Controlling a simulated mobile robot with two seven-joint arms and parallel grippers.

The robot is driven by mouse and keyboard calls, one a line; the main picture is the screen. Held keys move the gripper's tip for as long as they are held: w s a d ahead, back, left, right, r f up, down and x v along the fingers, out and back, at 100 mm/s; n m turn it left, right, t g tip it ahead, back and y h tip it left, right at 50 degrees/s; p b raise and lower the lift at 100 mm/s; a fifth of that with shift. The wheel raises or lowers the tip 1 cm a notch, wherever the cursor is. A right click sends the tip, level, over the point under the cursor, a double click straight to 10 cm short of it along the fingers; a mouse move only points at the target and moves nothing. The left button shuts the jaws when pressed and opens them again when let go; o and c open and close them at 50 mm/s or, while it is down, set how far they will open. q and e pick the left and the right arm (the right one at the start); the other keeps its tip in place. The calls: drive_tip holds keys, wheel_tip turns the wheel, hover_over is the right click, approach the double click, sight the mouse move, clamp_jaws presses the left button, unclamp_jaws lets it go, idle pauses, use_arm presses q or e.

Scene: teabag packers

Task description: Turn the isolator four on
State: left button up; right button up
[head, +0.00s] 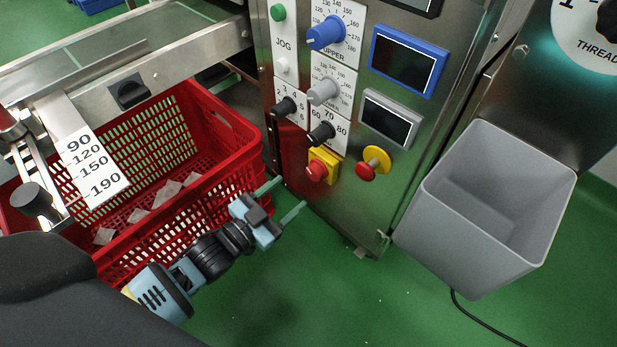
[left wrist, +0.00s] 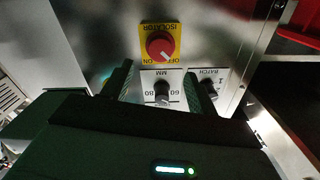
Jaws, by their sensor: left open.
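One isolator is in view, a red rotary knob on a yellow plate (head: 317,168), low on the left side of the steel control panel. It also shows in the left wrist view (left wrist: 161,44), where its plate reads ISOLATOR and OFF/ON upside down. My right gripper is not in view.
A red-and-yellow mushroom button (head: 374,163) sticks out right of the isolator. Black knobs (head: 321,133) sit just above it. A red crate (head: 215,115) stands left, with a metal rail above. A grey bin (head: 430,220) hangs right. The green floor below is mostly clear.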

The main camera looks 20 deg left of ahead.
sight(312, 174)
use_arm(q)
drive_tip(key=b+x, duration=0.2)
drive_tip(key=x, duration=0.4)
drive_tip(key=shift+f, duration=0.15)
drive_tip(key=shift+w+d, duration=0.2)
drive_tip(key=shift+w, duration=0.45)
drive_tip(key=shift+c, duration=0.5)
drive_tip(key=c, duration=0.9)
